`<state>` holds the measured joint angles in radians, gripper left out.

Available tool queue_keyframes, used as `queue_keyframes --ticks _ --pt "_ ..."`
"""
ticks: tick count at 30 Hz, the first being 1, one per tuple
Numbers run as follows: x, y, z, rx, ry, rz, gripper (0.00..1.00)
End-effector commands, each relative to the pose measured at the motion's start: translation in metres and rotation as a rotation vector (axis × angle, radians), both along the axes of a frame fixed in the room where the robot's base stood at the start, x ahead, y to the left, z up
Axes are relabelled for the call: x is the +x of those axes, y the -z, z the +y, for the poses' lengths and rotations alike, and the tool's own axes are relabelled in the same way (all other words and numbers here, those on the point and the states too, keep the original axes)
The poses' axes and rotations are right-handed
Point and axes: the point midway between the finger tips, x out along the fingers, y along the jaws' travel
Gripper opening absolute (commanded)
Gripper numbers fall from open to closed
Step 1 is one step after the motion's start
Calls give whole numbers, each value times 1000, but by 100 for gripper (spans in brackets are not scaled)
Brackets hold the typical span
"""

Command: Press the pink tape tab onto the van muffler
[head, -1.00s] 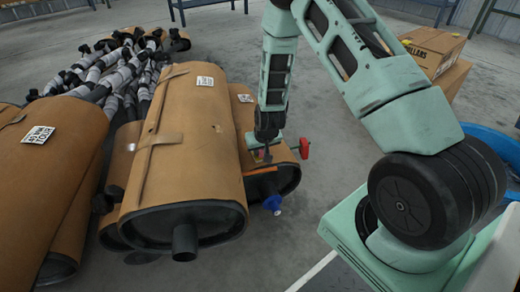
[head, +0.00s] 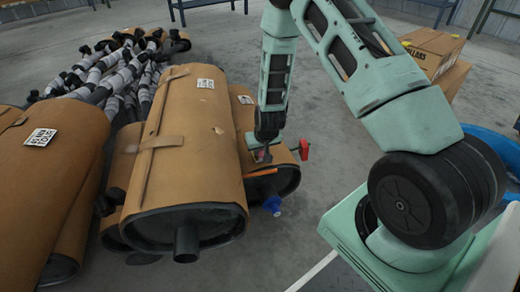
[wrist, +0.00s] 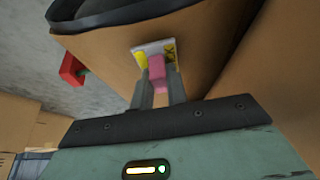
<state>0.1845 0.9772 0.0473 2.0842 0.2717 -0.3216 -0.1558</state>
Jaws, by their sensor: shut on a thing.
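My gripper (head: 262,156) is at the side of the right-hand brown muffler (head: 247,124), close to its dark front end. In the wrist view my gripper (wrist: 159,88) is shut on the pink tape tab (wrist: 158,68). The tab's upper end overlaps a small white and yellow label (wrist: 142,58) on the brown muffler skin (wrist: 100,58). I cannot tell whether tab and skin touch. The label's writing is too small to read, so I cannot tell from it whether this is the van muffler. The tab is not clear in the head view.
A large brown muffler (head: 190,125) lies left of my gripper, and another labelled one (head: 60,165) lies farther left. A red part (head: 304,149) and a blue part (head: 272,204) are near the gripper. Cardboard boxes (head: 428,50) stand behind right. Open floor lies behind the arm.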

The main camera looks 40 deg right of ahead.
Motion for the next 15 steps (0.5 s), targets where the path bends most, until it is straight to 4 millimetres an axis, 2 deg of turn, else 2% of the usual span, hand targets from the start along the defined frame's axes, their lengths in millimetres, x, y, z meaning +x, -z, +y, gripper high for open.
queue_keyframes --ticks 15 --pt "0 9 0 0 0 0 0"
